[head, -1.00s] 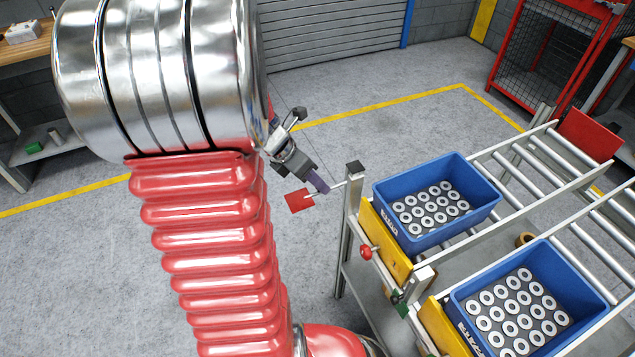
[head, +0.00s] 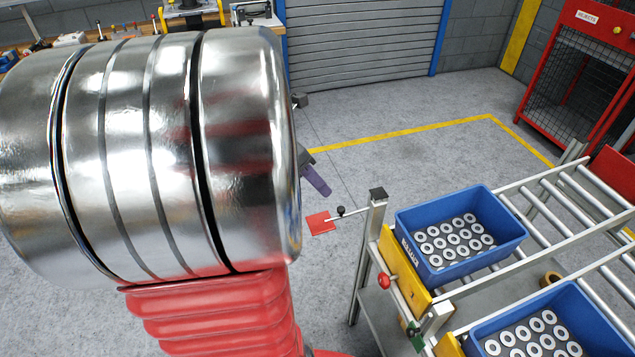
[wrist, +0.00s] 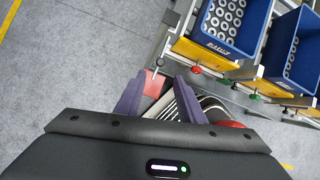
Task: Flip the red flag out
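The red flag (head: 320,223) is a small square plate on a thin rod. In the head view it sticks out to the left from the post at the near corner of the roller rack. In the wrist view the flag (wrist: 153,86) shows between my fingers, beyond their tips. My gripper (head: 318,187) has purple fingers and appears above the flag in the head view, with a gap between them. In the wrist view my gripper (wrist: 159,79) is open, its two fingers apart with nothing held. My arm hides most of the gripper in the head view.
Two blue bins (head: 462,240) (head: 550,325) of ringed parts stand on the roller rack (head: 575,215), behind yellow end plates. A red knob (head: 383,281) and a green piece (head: 415,336) sit on its near end. The floor left of the rack is clear.

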